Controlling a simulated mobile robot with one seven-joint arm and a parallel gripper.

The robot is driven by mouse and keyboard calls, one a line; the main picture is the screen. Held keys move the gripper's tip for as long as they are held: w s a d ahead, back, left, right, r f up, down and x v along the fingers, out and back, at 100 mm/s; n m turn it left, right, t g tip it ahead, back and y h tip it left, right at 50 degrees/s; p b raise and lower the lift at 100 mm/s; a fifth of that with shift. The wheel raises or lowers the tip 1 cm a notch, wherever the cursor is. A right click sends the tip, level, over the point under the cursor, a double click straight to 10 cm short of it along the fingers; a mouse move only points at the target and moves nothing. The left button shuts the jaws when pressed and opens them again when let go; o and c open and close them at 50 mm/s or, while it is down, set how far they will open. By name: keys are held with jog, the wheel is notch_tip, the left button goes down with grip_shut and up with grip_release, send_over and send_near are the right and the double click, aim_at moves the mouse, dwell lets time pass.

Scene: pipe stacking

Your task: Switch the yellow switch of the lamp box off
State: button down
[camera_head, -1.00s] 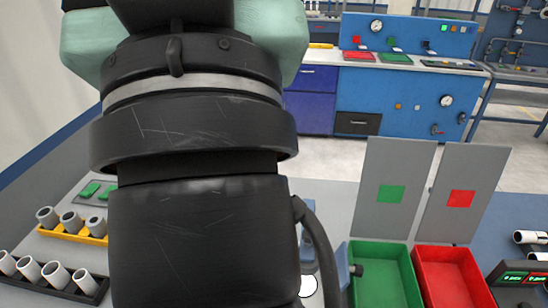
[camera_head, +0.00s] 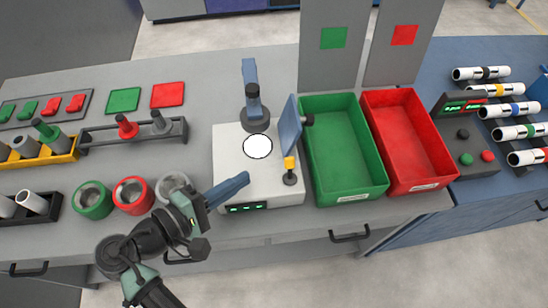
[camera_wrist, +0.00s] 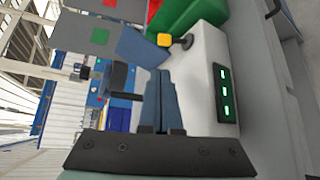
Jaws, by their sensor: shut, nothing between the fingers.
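The lamp box (camera_head: 230,160) is a white box on the grey bench in the head view, with a white disc on top and green indicators on its front. Its yellow switch (camera_head: 290,163) sits at the right side of the top, above a round black base, and it also shows in the wrist view (camera_wrist: 164,40). I cannot tell its setting. My gripper (camera_head: 240,181) has blue fingers, shut and empty, near the left front part of the box and apart from the switch. In the wrist view the fingers (camera_wrist: 159,73) point toward the switch side.
A tilted blue plate (camera_head: 290,124) stands close behind the switch. A blue upright part (camera_head: 252,82) rises at the back of the box. A green bin (camera_head: 310,150) and a red bin (camera_head: 378,120) stand to the right. Several pipe pieces and racks lie to the left.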

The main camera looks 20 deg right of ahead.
aim_at(286, 154)
jog(key=shift+s+f, duration=0.1)
jog(key=shift+s, duration=0.1)
jog(key=x, duration=1)
jog(key=shift+w, duration=0.15)
